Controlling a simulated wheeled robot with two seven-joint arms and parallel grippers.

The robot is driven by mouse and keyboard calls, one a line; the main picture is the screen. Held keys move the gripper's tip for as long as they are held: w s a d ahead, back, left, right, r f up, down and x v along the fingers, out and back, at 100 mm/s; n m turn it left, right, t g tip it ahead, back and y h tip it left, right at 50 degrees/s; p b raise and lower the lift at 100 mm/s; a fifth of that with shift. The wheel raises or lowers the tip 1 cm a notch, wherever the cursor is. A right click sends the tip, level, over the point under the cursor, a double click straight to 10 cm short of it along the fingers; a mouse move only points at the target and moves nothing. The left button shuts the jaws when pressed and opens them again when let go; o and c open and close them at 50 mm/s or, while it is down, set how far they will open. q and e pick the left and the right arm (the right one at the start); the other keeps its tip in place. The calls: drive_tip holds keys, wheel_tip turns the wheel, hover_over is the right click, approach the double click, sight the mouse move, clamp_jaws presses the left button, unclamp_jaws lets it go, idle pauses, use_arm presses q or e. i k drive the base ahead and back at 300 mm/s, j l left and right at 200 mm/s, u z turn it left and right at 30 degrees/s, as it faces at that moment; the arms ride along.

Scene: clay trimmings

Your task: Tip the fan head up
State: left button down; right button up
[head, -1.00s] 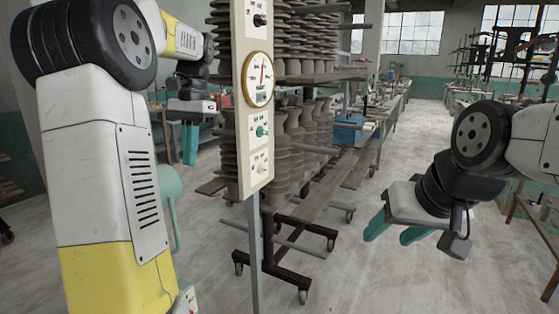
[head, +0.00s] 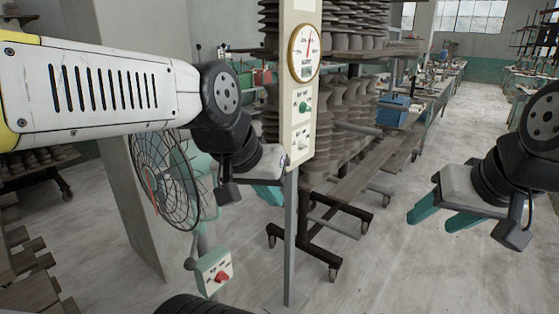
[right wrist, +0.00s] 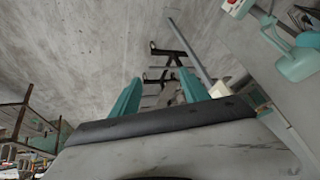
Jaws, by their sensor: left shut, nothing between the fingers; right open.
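The fan head (head: 160,180) has a dark round wire cage and a pale green housing. It stands left of centre in the head view, partly hidden behind my left arm; I cannot tell its exact tilt. Its stand carries a pale green control box (head: 214,270) with a red knob. My left gripper (head: 268,193) is shut and empty, right of the fan cage and apart from it, partly hidden by its wrist and the panel post. My right gripper (head: 444,216) is open and empty over bare floor at right. In the right wrist view, a green fan part (right wrist: 297,65) shows at upper right.
A post with a cream gauge panel (head: 300,100) stands close to my left gripper. Behind it is a wheeled rack (head: 345,190) of grey clay pieces. A pillar (head: 130,150) is behind the fan. The floor (head: 400,270) at right is clear.

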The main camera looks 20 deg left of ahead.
sight(189, 165)
drive_tip(key=l+u, duration=0.1)
drive_tip(key=u, duration=0.8)
drive_tip(key=l+u, duration=0.15)
drive_tip(key=u, duration=0.25)
drive_tip(key=k+u, duration=0.1)
drive_tip(key=u, duration=0.35)
